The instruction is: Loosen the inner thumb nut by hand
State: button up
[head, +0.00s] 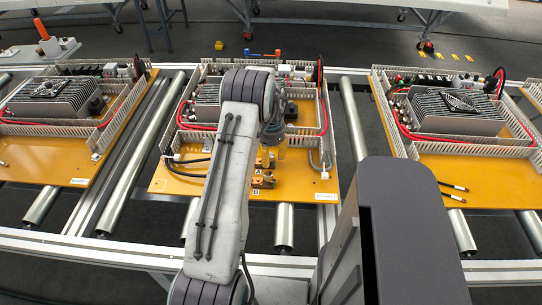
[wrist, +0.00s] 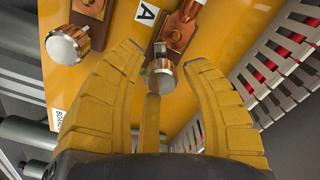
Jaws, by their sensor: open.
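In the wrist view, a silvery knurled thumb nut (wrist: 160,78) sits on a copper terminal (wrist: 176,32), on the duct side; I take it as the inner one. My gripper (wrist: 163,62) is open, its yellow fingers on either side of this nut, with clear gaps at both sides. A third, narrow finger points at it from below. A second thumb nut (wrist: 68,45) on another copper piece (wrist: 90,8) lies left, nearer the board's edge. In the head view, my gripper (head: 277,150) hangs over the middle board by the terminals, partly hidden by my arm.
A slotted wiring duct (wrist: 285,60) with red cable stands close right of my fingers. An "A" label (wrist: 147,13) lies between the nuts. The yellow board (head: 215,184) sits on a roller conveyor; other boards (head: 490,185) stand at both sides.

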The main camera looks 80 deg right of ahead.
jog(key=m+b, duration=0.1)
jog(key=m, duration=0.5)
jog(key=shift+w, duration=0.1)
jog(key=m+b, duration=0.1)
jog(key=m, duration=0.3)
jog(key=shift+a+m, duration=0.1)
jog(key=shift+m, duration=0.3)
jog(key=shift+c, duration=0.3)
grip_shut()
jog(key=n, duration=0.5)
jog(key=shift+a+f+n+b, duration=0.15)
jog(key=shift+n+b, duration=0.15)
jog(key=shift+b, duration=0.1)
jog(key=n, duration=0.5)
